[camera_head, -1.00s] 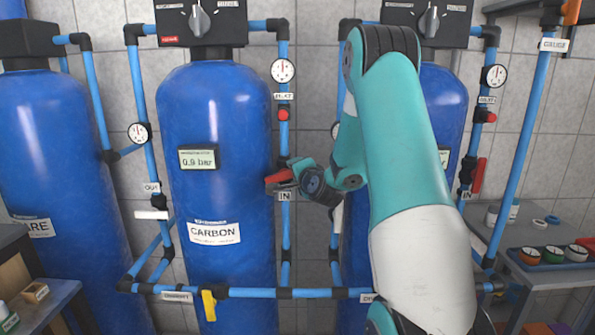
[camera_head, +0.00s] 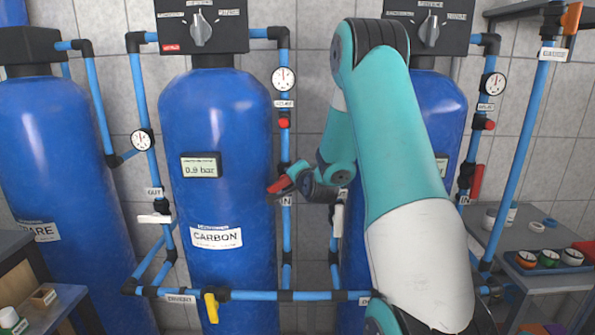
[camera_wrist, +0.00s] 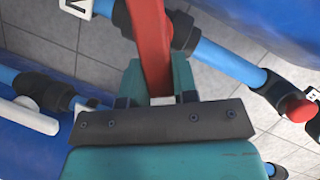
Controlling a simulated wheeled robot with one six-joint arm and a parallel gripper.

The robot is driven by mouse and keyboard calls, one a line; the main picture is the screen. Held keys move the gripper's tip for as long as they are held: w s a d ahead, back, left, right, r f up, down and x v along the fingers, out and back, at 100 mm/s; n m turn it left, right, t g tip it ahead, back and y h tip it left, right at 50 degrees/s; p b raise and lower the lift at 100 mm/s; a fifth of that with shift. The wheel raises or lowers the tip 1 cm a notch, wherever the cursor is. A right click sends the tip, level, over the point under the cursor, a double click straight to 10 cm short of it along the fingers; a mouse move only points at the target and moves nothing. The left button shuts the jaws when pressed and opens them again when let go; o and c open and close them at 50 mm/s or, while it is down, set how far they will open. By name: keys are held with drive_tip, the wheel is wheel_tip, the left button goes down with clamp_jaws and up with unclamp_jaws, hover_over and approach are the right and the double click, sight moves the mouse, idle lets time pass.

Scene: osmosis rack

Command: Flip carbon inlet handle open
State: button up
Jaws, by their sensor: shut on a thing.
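The carbon tank (camera_head: 222,155) is a tall blue cylinder in the head view, with a CARBON label and a display reading 0.9 bar. The red inlet handle (camera_head: 279,185) is on the pipe to its right, above the IN tag (camera_head: 286,201). My gripper (camera_head: 296,178) is at this handle, reaching in from the right. In the wrist view the red handle (camera_wrist: 150,45) runs up from between my jaws (camera_wrist: 160,92), which are shut on it. The handle's far end shows at the valve body on the blue pipe; its gripped end is hidden by the jaws.
A red button fitting (camera_head: 284,123) and a gauge (camera_head: 284,79) are on the pipe above. A white handle (camera_head: 155,219) is on the OUT side, and a yellow handle (camera_head: 211,307) is on the lower pipe. Another blue tank stands behind my arm.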

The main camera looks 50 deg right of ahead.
drive_tip(key=shift+w+a+r+n+g, duration=0.25)
drive_tip(key=shift+n+g, duration=0.2)
drive_tip(key=shift+n, duration=0.3)
drive_tip(key=shift+w+a+r+n+g, duration=0.2)
drive_tip(key=shift+n+g, duration=0.25)
drive_tip(key=shift+n, duration=0.3)
drive_tip(key=shift+d, duration=0.1)
drive_tip(key=o, duration=0.9)
drive_tip(key=shift+b+v, duration=4.4)
drive_tip(key=shift+v, duration=4.35)
